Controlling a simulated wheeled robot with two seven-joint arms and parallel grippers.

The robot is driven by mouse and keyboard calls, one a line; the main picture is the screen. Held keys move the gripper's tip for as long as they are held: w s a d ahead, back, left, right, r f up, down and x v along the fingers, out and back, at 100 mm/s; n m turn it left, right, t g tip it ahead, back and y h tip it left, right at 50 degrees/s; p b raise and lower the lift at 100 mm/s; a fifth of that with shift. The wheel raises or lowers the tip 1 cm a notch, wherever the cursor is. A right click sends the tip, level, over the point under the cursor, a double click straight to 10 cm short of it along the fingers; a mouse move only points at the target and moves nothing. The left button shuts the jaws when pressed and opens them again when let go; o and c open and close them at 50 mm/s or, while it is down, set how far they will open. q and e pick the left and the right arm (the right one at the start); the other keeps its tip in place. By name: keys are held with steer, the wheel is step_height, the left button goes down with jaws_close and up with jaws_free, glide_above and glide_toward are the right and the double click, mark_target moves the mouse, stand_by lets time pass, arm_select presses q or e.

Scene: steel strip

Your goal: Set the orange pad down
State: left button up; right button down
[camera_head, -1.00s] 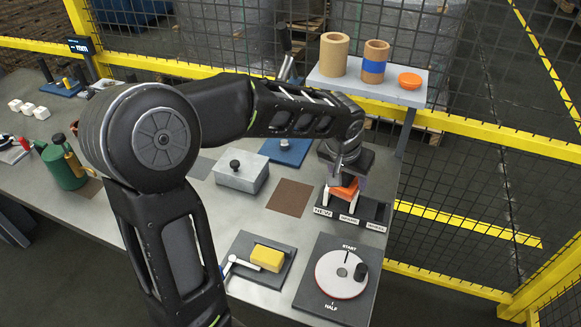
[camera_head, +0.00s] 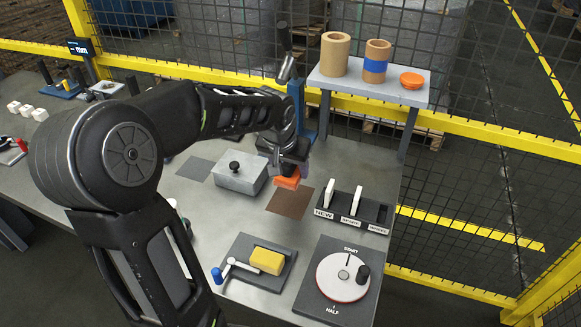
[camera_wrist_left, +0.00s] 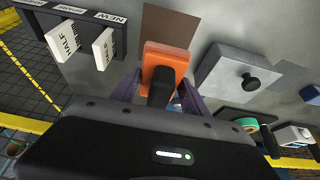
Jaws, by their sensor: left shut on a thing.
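The orange pad (camera_head: 287,181) is in my left gripper (camera_head: 286,172), above the brown square mat (camera_head: 291,202) near its back left part in the head view. In the left wrist view the orange pad (camera_wrist_left: 167,62) sits between the purple fingers of my left gripper (camera_wrist_left: 160,88), with a dark piece in front of it. The brown mat (camera_wrist_left: 170,24) shows just beyond it. I cannot tell whether the pad touches the table. My right gripper is not in view.
A black rack (camera_head: 352,211) with white upright pieces and a NEW label stands right of the mat. A grey block with a black knob (camera_head: 240,175) lies left. A yellow block (camera_head: 267,259) and a START/HALF dial (camera_head: 342,277) are in front. A shelf (camera_head: 370,86) stands behind.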

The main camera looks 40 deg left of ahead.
mark_target(286, 178)
arm_select(q)
step_height(286, 178, down, 6)
steer(key=b, duration=0.5)
steer(key=shift+r, duration=0.15)
steer(key=shift+f+b, duration=1.15)
steer(key=shift+f+b, duration=0.3)
steer(key=o, duration=1.5)
steer(key=shift+r, duration=0.1)
steer(key=shift+v, duration=3.8)
